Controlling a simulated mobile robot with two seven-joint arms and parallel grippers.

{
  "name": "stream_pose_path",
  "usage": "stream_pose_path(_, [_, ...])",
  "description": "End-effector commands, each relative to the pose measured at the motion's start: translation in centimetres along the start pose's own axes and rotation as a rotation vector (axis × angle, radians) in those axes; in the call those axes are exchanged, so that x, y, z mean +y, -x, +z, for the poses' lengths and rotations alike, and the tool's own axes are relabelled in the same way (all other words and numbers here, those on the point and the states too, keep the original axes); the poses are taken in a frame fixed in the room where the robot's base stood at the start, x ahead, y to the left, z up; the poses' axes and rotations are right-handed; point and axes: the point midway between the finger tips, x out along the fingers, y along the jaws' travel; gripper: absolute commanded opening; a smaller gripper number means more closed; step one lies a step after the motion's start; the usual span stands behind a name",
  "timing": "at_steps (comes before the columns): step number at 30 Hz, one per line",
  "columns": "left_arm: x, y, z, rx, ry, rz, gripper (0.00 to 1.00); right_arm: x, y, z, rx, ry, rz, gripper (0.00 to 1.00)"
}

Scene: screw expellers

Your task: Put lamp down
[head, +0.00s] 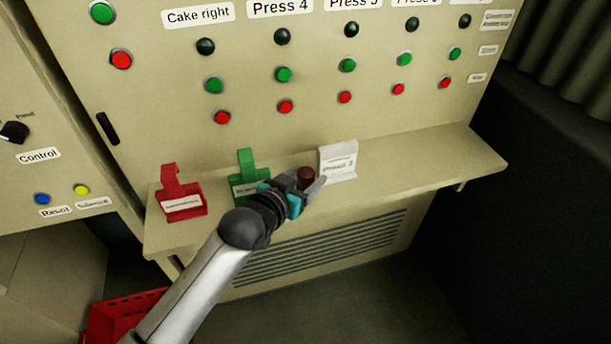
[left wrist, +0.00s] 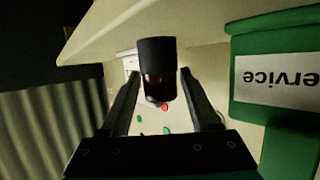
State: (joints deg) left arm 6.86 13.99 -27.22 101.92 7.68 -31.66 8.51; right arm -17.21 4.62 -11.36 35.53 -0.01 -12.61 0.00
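The lamp, a dark red cylinder (head: 306,176) with a black end, is at my left gripper (head: 308,186) over the shelf in the head view. In the left wrist view the lamp (left wrist: 158,73) sits between the two fingertips of the left gripper (left wrist: 159,80), which appear to press on its sides. That view is upside down, so the black end points down and the red end up. Whether the black end touches the shelf cannot be told. My right gripper is in neither view.
The shelf (head: 420,170) runs below a panel with buttons (head: 345,97). A red tag (head: 183,195) and a green tag (head: 248,172) stand left of the lamp, a white tag (head: 339,161) just right. The shelf's right part is clear. A red crate (head: 112,318) is below.

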Motion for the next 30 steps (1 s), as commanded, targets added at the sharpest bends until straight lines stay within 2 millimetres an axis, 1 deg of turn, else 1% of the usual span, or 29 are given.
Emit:
stream_pose_path(1, [0.0, 0.0, 0.0, 0.0, 0.0, 0.0, 0.69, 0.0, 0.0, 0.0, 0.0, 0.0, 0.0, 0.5])
stream_pose_path(4, [0.0, 0.0, 0.0, 0.0, 0.0, 0.0, 0.8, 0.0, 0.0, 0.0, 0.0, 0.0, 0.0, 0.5])
stream_pose_path(11, [0.0, 0.0, -0.1, 0.0, 0.0, 0.0, 0.8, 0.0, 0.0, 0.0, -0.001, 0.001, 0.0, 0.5])
stream_pose_path(14, [0.0, 0.2, -0.5, 0.0, 0.0, 0.0, 0.8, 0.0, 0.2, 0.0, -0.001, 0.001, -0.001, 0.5])
stream_pose_path(17, [0.0, 1.2, -0.3, -0.002, 0.0, 0.0, 0.8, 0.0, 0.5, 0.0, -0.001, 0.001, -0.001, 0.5])
stream_pose_path(20, [0.0, 2.7, -0.4, -0.003, 0.0, 0.0, 0.8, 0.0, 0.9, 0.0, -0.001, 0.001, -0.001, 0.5])
stream_pose_path(27, [0.0, 7.4, -0.3, -0.004, 0.0, 0.0, 0.8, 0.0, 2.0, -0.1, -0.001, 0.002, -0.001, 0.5])
stream_pose_path(30, [0.0, 9.1, -0.4, -0.003, 0.0, 0.0, 0.8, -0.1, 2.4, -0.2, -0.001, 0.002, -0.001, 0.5])
